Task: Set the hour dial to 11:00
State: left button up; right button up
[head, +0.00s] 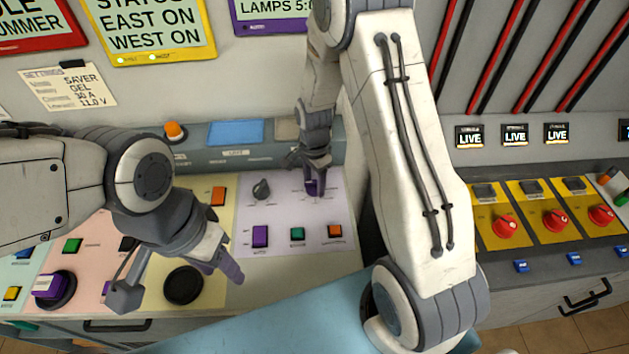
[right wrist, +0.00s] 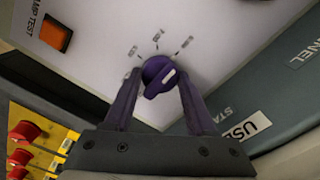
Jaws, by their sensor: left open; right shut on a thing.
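A purple dial knob (right wrist: 160,75) sits on the pale lilac panel between the two fingers of my right gripper (right wrist: 155,88). Small labels are printed around the knob, too small to read here. A white mark on the knob points toward the upper right in the right wrist view. In the head view my right gripper (head: 314,172) reaches down onto the purple knob (head: 313,187) and partly hides it. My left gripper (head: 228,270) is open and empty above the yellow panel, to the right of a black round dial (head: 184,285).
A grey knob (head: 262,190) and purple, green and orange buttons share the lilac panel. A purple-bordered sign (head: 270,14) hangs above, its text cut by my right arm. Red rotary switches (head: 507,227) stand on yellow plates at right.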

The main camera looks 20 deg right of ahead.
jog(key=n, duration=1.3)
jog(key=shift+w+n, duration=0.1)
jog(key=shift+n, duration=0.2)
jog(key=n, duration=1.3)
jog(key=shift+r, duration=0.1)
dwell(0.5)
jog(key=o, duration=1.4)
jog(key=shift+c, duration=0.2)
